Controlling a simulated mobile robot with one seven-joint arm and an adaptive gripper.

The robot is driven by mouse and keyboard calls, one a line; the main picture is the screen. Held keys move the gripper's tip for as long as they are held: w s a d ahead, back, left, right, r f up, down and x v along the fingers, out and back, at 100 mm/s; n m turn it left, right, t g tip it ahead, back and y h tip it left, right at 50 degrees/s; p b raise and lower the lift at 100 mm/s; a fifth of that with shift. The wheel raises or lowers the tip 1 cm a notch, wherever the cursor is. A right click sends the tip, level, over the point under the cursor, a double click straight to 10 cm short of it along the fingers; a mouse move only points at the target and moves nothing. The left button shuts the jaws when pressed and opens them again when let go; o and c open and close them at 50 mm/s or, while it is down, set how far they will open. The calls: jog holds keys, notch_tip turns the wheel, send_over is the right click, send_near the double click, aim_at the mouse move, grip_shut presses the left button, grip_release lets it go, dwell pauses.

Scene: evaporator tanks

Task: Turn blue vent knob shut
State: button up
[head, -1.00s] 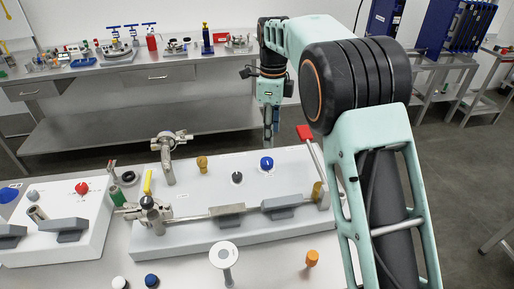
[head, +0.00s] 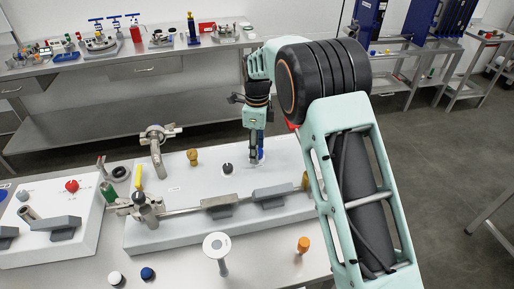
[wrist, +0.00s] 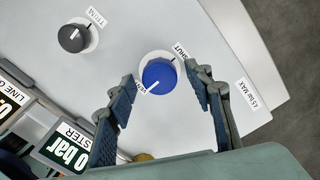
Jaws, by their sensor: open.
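The blue vent knob (wrist: 159,75) sits on a white round base on the pale panel. Its white pointer line points to the lower left, toward a small partly legible label. A "SHUT" label (wrist: 180,51) is at its upper right. My gripper (wrist: 159,73) is open, with one finger on each side of the knob. I cannot tell whether either finger touches it. In the head view my gripper (head: 256,155) points down over the panel, and the blue knob (head: 261,154) is mostly hidden behind the fingers.
A black knob (wrist: 74,38) is beside it on the same panel (head: 205,178). A brass fitting (head: 193,156), a clamp valve (head: 157,145) and a pipe with grey blocks (head: 222,206) stand nearby. An orange knob (head: 303,245) is in front.

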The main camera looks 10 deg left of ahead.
jog(key=c, duration=1.1)
jog(key=shift+c, duration=0.2)
